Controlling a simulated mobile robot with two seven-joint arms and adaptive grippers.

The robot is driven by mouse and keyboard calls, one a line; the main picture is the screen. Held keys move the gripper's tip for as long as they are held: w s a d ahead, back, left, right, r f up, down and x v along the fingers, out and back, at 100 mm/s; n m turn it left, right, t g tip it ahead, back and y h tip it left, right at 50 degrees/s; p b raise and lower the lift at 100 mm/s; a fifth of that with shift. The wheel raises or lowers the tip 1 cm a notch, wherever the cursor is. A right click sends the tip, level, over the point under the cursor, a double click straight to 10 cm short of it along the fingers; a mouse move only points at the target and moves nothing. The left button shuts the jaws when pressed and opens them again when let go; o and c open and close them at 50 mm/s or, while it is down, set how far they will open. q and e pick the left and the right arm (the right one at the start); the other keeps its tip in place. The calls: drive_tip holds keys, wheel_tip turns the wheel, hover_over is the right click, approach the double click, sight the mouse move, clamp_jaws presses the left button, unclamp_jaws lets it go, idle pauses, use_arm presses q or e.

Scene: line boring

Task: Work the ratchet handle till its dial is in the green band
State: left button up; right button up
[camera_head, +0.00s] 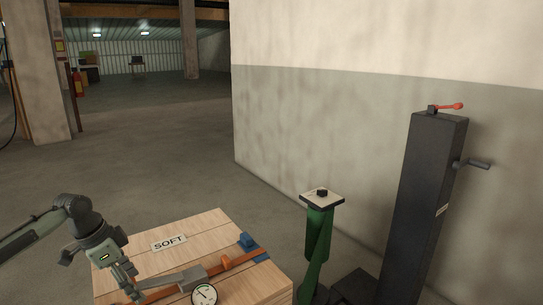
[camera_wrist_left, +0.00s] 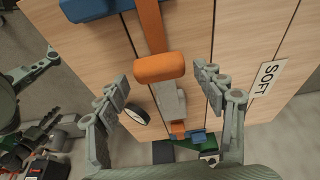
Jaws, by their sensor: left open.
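The ratchet (camera_head: 192,277) lies on an orange strap (camera_head: 250,256) across a wooden crate (camera_head: 205,234) labelled SOFT. Its grey lever (camera_wrist_left: 171,101) ends in an orange grip (camera_wrist_left: 160,68). My left gripper (camera_head: 137,291) is open over the lever's end. In the left wrist view the grip lies between its spread fingers (camera_wrist_left: 161,80), and I see no clear contact. A round white dial (camera_head: 204,295) sits beside the ratchet. Its needle and band are too small to read. In the left wrist view the dial (camera_wrist_left: 137,113) is partly hidden by a finger. My right gripper is not in view.
Blue corner pieces (camera_head: 248,241) sit under the strap at the crate's edges. A green pedestal (camera_head: 318,240) stands right of the crate, and a tall dark column (camera_head: 424,200) with a red lever stands farther right by the wall.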

use_arm(q)
drive_tip(key=shift+p+v, duration=0.85)
drive_tip(key=shift+v, duration=0.55)
drive_tip(key=shift+a+r, duration=0.1)
drive_tip(key=shift+a, duration=0.15)
drive_tip(key=shift+v, duration=2.4)
drive_tip(key=shift+s, duration=0.1)
